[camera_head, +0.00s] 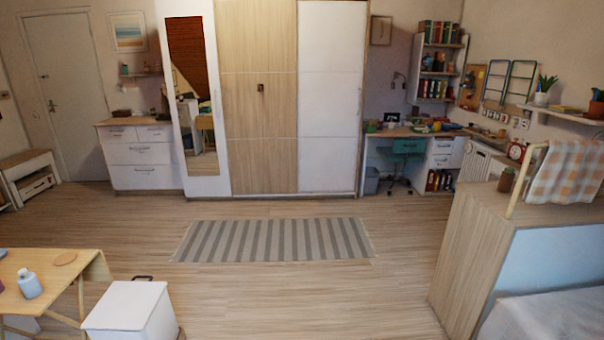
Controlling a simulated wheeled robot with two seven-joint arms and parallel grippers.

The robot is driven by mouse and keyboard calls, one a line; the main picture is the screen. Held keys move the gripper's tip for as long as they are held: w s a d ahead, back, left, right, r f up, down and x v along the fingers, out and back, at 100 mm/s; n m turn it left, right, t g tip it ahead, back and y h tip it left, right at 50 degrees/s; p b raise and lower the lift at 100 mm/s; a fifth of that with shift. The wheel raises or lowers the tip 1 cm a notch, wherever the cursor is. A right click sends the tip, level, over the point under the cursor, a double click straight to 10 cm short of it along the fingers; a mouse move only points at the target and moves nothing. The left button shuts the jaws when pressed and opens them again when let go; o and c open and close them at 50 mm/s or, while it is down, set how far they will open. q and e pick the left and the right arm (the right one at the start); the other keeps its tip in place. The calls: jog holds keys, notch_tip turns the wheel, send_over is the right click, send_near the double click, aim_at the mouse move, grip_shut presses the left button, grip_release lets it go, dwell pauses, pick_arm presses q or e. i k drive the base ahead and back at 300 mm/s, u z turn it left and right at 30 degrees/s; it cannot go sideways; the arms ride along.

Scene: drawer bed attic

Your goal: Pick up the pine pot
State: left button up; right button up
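I cannot tell for sure which plant is the pine pot. A small brown pot with a green top (506,180) stands on the wooden cabinet at the right, beside a wooden rail. A white pot with a spiky green plant (541,98) stands on the wall shelf at the upper right. A brown pot with a green plant (597,105) stands at that shelf's right end, partly cut by the picture edge. Neither of my grippers is in view.
The wooden cabinet (470,235) adjoins a bed (555,318) at lower right. A striped rug (273,240) lies on open floor. A wooden table (60,285) and a white box (130,310) stand at lower left. A chair (402,170) stands by the desk (380,150).

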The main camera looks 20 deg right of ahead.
aim_at(504, 186)
jog(key=z, duration=0.3)
jog(key=i, duration=2.15)
jog(key=z, duration=0.85)
jog(key=i, duration=1.35)
jog(key=z, duration=1.8)
jog(key=i, duration=0.9)
jog(key=z, duration=0.9)
